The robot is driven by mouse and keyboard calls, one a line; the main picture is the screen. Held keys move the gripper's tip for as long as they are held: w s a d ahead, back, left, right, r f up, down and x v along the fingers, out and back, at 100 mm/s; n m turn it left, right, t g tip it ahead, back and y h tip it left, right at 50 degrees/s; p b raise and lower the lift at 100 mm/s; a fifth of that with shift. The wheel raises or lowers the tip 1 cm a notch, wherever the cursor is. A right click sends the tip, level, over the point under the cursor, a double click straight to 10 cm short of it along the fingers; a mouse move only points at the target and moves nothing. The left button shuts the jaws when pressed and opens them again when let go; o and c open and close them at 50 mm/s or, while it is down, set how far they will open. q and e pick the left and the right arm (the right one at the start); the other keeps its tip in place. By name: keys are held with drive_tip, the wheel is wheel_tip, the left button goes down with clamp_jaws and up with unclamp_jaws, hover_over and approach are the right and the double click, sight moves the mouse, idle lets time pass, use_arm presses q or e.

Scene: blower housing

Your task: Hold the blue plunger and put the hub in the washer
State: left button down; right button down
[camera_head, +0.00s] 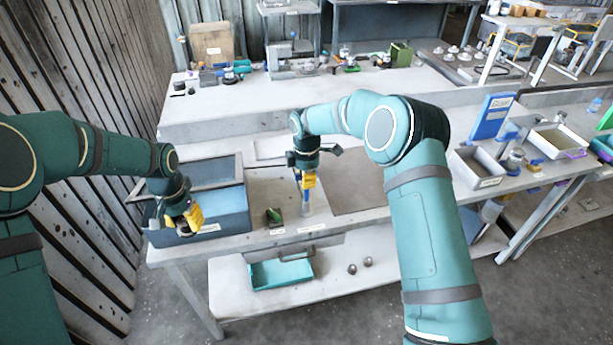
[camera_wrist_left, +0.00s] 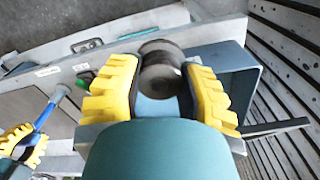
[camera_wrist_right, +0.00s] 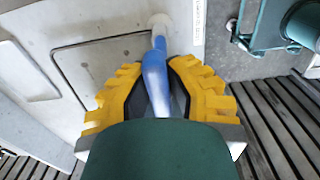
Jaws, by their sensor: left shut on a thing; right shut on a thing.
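My left gripper (camera_head: 183,222) is shut on the hub, a dark grey round part (camera_wrist_left: 160,68) that shows between its yellow fingers in the left wrist view. It is at the left front part of a blue-grey box (camera_head: 233,214), which looks like the washer. The box wall also shows in the left wrist view (camera_wrist_left: 228,62). I cannot tell how far the hub is above or inside it. My right gripper (camera_head: 306,182) is shut on the upright blue plunger (camera_wrist_right: 156,72). The plunger's pale round foot (camera_wrist_right: 160,24) appears to rest on the bench.
A small green-and-dark item (camera_head: 273,216) lies on the bench between the box and the plunger. A slatted wall (camera_head: 85,170) is close on the left.

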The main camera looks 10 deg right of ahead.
sight(200, 207)
drive_tip(key=shift+f, duration=2.2)
use_arm(q)
drive_tip(key=shift+w, duration=0.1)
drive_tip(key=w+f+m, duration=0.1)
drive_tip(key=w, duration=0.4)
drive_tip(key=w+m, duration=0.2)
drive_tip(key=w, duration=0.3)
drive_tip(key=w+f+m, duration=0.1)
drive_tip(key=w, duration=0.4)
drive_tip(key=shift+w+f+m, duration=0.1)
drive_tip(key=shift+f+m, duration=0.2)
drive_tip(key=shift+f, duration=0.05)
wheel_tip(200, 207, down, 10)
drive_tip(key=shift+w, duration=0.1)
drive_tip(key=c, duration=0.6)
unclamp_jaws()
drive_tip(key=shift+f, duration=0.15)
